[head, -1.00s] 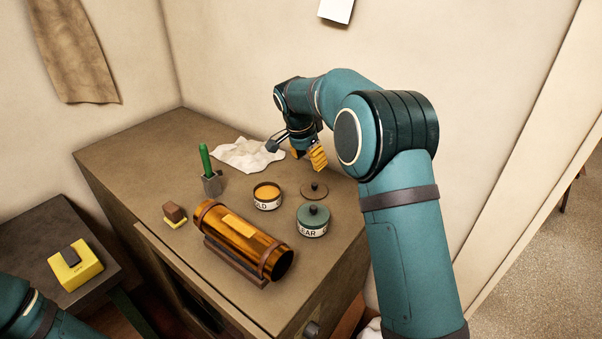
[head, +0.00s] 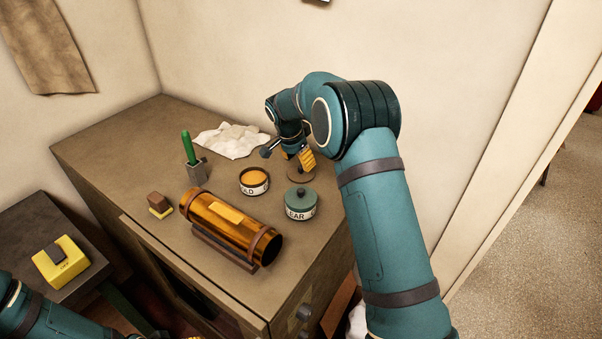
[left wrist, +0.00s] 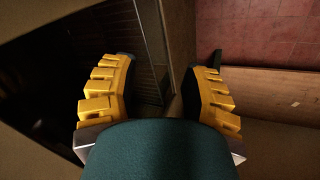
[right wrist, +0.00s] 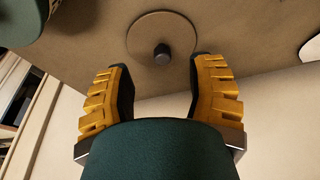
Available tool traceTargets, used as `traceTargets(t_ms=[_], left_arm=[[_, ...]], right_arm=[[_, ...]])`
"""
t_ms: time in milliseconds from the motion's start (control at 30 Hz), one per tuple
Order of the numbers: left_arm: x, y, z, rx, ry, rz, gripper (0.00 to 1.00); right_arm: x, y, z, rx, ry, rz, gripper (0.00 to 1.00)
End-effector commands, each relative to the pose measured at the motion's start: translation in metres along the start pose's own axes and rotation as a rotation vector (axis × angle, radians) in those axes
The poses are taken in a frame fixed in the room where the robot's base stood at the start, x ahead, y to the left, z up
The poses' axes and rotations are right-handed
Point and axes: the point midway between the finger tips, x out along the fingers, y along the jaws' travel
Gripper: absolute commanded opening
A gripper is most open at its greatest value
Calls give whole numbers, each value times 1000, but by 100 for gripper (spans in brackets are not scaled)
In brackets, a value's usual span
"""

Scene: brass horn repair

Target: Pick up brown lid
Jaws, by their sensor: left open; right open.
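The brown lid (head: 298,177) is a flat disc with a dark knob, lying on the cabinet top behind the green tin. In the right wrist view the lid (right wrist: 162,38) lies just beyond my fingertips, its knob lined up with the gap between them. My right gripper (head: 294,158) is open and empty above the lid, hiding part of it in the head view; it also shows in the right wrist view (right wrist: 158,75). My left gripper (left wrist: 158,75) is open and empty, low in front of the cabinet.
An open tin of orange paste (head: 254,181) and a lidded green tin (head: 301,204) stand close to the lid. An amber brass tube (head: 230,228) lies in a cradle in front. A green-handled tool (head: 190,151), a white cloth (head: 231,140) and a small brown block (head: 159,203) stand left. A wall rises behind.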

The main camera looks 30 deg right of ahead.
Motion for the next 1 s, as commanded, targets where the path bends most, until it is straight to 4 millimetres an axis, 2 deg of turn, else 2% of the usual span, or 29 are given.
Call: traceTargets(t_ms=[267,500,533,700,1000], left_arm=[[-4,1,0,0,0,1,46],[-4,1,0,0,0,1,46],[-4,1,0,0,0,1,46],[-4,1,0,0,0,1,46],[-4,1,0,0,0,1,46]], right_arm=[[39,-2,-1,-1,0,2,55],[42,-2,-1,-1,0,0,55],[42,-2,-1,-1,0,0,57],[42,-2,-1,0,0,0,0],[42,-2,-1,0,0,1,0]])
